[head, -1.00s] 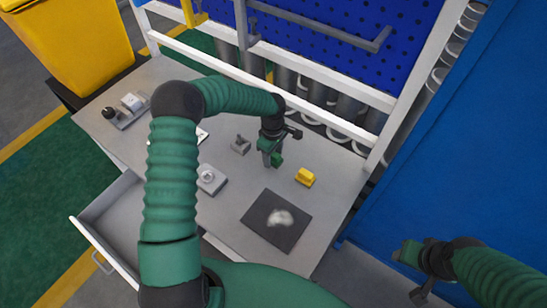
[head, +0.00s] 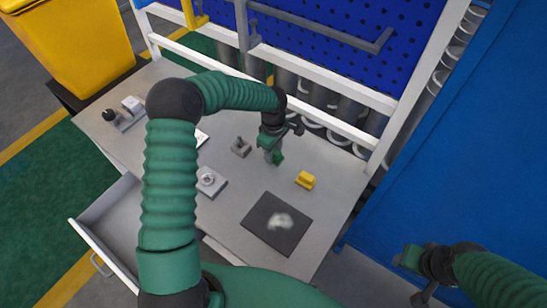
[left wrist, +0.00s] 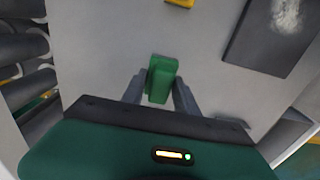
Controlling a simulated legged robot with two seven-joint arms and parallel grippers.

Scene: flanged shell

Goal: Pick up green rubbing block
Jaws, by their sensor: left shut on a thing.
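The green rubbing block (left wrist: 161,79) sits between the two fingers of my left gripper (left wrist: 159,92) in the left wrist view. In the head view the block (head: 277,158) shows as a small green piece at the tip of my left gripper (head: 270,152), over the grey table top. My left gripper is shut on the block. I cannot tell whether the block still touches the table. My right gripper (head: 411,275) is at the lower right, off the table and away from the block; its jaw opening is unclear.
A yellow block (head: 305,180) and a dark mat (head: 277,224) with a whitish patch lie to the right. A grey fixture (head: 241,147) and a pale plate with a round part (head: 210,182) lie to the left. An open drawer (head: 113,226) juts out at the lower left.

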